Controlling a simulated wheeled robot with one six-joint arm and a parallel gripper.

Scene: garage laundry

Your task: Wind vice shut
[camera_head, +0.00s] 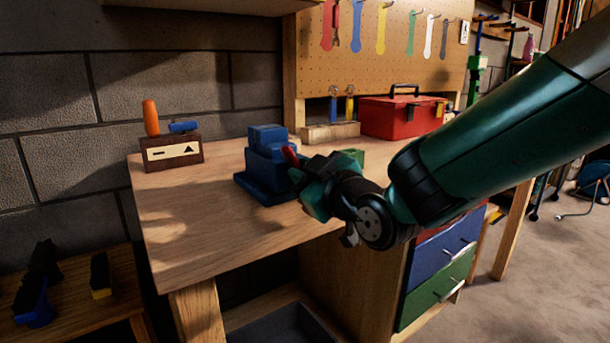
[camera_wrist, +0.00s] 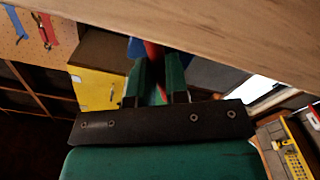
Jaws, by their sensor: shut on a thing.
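The blue vice (camera_head: 266,168) stands on the wooden workbench (camera_head: 215,215), left of my gripper. Its red handle (camera_head: 291,157) points toward my gripper. My gripper (camera_head: 306,180) reaches in from the right at the vice's side. In the wrist view, the green fingers of my gripper (camera_wrist: 156,72) are closed around the red handle (camera_wrist: 152,55), with a bit of the blue vice (camera_wrist: 134,46) behind it. The gap between the vice jaws cannot be made out from here.
A wooden box with an orange-handled tool (camera_head: 172,152) stands at the bench's left end. A red toolbox (camera_head: 400,115) and a wooden tool holder (camera_head: 331,132) stand behind. Blue and green drawers (camera_head: 437,290) sit below. The bench front left is clear.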

